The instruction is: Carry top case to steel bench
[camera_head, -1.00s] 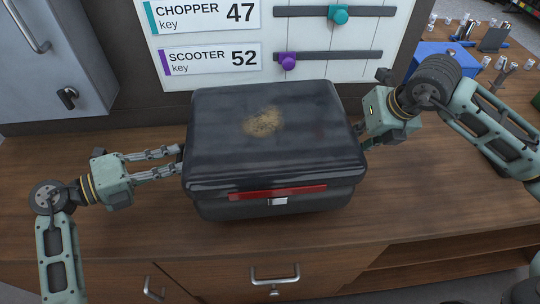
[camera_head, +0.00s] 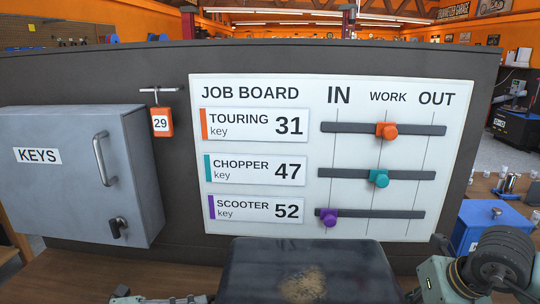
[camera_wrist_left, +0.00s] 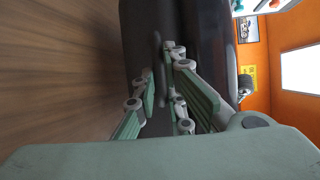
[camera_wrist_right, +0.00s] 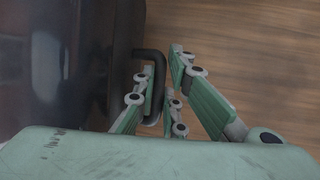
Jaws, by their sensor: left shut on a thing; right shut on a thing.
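The top case (camera_head: 300,268) is a black hard box with a tan scuff on its lid, at the bottom middle of the head view, cut off by the frame edge. In the left wrist view its dark side (camera_wrist_left: 145,25) fills the middle, and my left gripper (camera_wrist_left: 160,72) is shut on it there. In the right wrist view my right gripper (camera_wrist_right: 158,72) is shut on the dark side handle (camera_wrist_right: 153,90) of the case. The head view cannot tell whether the case rests on the wood or hangs above it. I cannot make out the steel bench.
The job board (camera_head: 335,160) stands on a dark panel behind the case. A grey key cabinet (camera_head: 75,175) is at the left, with an orange tag (camera_head: 161,122) beside it. A blue box (camera_head: 490,225) stands at the right. Wooden top (camera_wrist_right: 265,60) lies below.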

